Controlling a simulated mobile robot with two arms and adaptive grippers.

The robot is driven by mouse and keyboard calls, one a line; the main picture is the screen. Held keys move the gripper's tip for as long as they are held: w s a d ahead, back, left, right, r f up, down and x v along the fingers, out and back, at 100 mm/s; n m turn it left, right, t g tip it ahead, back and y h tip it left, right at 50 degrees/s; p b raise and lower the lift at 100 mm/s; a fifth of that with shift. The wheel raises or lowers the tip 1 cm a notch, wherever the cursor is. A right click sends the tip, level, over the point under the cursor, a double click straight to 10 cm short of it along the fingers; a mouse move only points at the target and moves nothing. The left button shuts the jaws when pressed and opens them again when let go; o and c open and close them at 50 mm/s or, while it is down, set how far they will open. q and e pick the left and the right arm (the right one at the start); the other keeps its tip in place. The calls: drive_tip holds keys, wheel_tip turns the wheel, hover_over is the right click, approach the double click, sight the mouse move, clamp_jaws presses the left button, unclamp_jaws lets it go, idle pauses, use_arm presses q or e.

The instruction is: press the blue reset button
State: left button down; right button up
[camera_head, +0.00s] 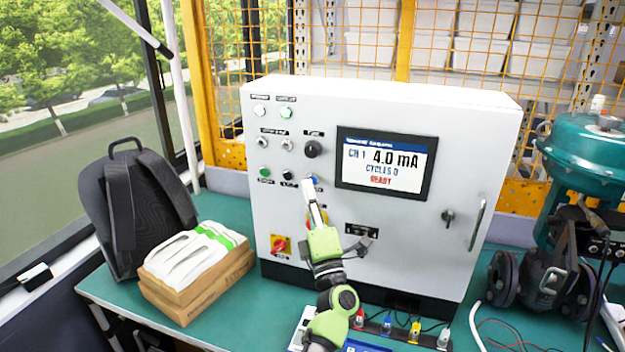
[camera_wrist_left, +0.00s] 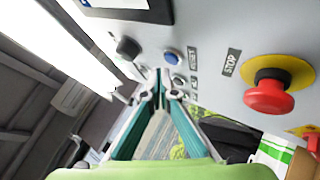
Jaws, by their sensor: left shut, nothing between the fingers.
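The blue reset button (camera_head: 315,179) is on the front of the light grey control cabinet (camera_head: 410,240), partly hidden behind my left gripper's tip in the head view. In the left wrist view the round blue button (camera_wrist_left: 172,56) shows just beyond the fingertips. My left gripper (camera_head: 309,188) is shut and empty, with its tips close to the panel by the button. In the left wrist view the fingers of my left gripper (camera_wrist_left: 158,75) meet at the tips. I cannot tell whether they touch the panel. My right gripper is not in view.
A red STOP mushroom button (camera_wrist_left: 268,97) on a yellow disc is near the blue one. A black knob (camera_head: 312,149), green button (camera_head: 264,172) and red-yellow switch (camera_head: 281,245) share the panel. The screen (camera_head: 383,164) reads READY. Boxes with gloves (camera_head: 190,275) stand left.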

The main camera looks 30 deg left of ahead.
use_arm(q)
drive_tip(key=s+p, duration=0.1)
drive_tip(key=s, duration=0.1)
drive_tip(key=s+d+p, duration=0.1)
drive_tip(key=s, duration=0.1)
drive_tip(key=shift+s+d, duration=0.1)
drive_tip(key=shift+s, duration=0.3)
idle(0.9)
